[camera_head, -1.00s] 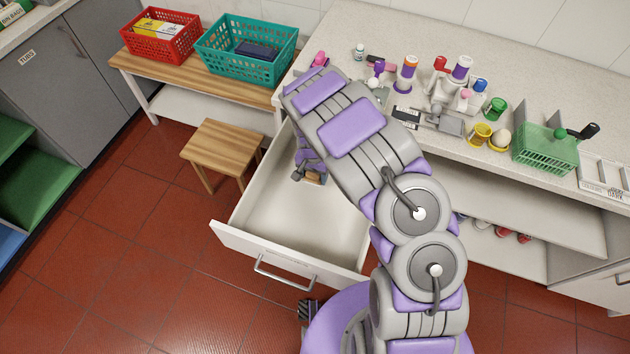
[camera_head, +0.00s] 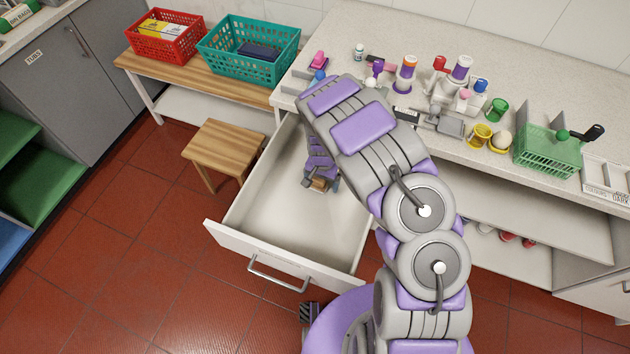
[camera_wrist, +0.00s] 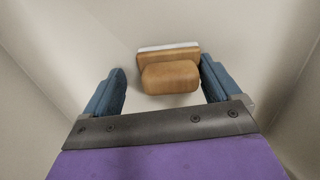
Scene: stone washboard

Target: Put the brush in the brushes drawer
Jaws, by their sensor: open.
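The brush shows in the wrist view as a wooden block with a rounded wooden grip (camera_wrist: 170,77) and a white strip along its far edge. My gripper (camera_wrist: 162,68) is open, with one blue finger on each side of the brush. A clear gap shows on the left, and the right finger is very close to it. In the head view my gripper (camera_head: 318,187) is inside the pulled-out white drawer (camera_head: 262,235), and a brown bit of the brush (camera_head: 319,183) shows at its tips. I cannot tell whether the brush rests fully on the drawer floor.
The counter (camera_head: 480,135) behind the drawer holds bottles, cups and a green basket (camera_head: 546,150). A wooden stool (camera_head: 222,150) stands left of the drawer. A bench (camera_head: 190,75) holds red and teal baskets. The front of the drawer is empty.

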